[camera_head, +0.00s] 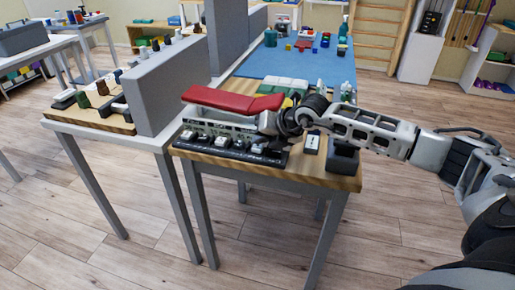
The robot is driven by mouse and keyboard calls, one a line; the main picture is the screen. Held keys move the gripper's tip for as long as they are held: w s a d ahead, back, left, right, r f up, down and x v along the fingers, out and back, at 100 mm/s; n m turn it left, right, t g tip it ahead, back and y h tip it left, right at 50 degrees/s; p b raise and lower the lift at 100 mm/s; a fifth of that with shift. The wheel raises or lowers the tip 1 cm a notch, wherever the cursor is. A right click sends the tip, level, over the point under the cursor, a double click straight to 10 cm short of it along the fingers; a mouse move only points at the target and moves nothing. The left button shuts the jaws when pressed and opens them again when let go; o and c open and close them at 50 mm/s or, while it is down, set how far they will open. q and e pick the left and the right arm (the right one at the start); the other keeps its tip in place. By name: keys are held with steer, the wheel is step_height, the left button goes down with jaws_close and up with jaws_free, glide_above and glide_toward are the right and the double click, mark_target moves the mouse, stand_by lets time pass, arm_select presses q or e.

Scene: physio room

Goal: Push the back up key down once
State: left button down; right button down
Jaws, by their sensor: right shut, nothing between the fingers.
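A black key panel (228,147) with several pale-topped keys in a row lies along the near edge of a wooden-topped table. Which key is the back up key is too small to read. Behind the panel stands a model couch with a bent red top (232,100), its right part tilted up. My right gripper (262,143) reaches in from the right, shut and empty, over the right end of the panel. Its tips are low by the rightmost keys; I cannot tell whether they touch one. The wrist hides part of the panel and couch base. My left gripper is out of view.
A dark open box (343,159) and a small card with a dark mark (312,141) are right of the panel, close under my right arm. A grey divider (168,88) rises at the left. Bottles and blocks stand on a blue mat (285,62) behind.

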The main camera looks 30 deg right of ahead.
mark_target(260, 149)
steer(key=shift+f+b, duration=0.5)
steer(key=shift+f, duration=0.1)
stand_by(0.7)
stand_by(0.4)
steer(key=shift+r+p, duration=0.6)
steer(key=shift+r, duration=0.4)
steer(key=shift+r, duration=0.1)
steer(key=shift+r+p, duration=1.6)
steer(key=shift+r, duration=0.85)
steer(key=shift+a+f, duration=0.1)
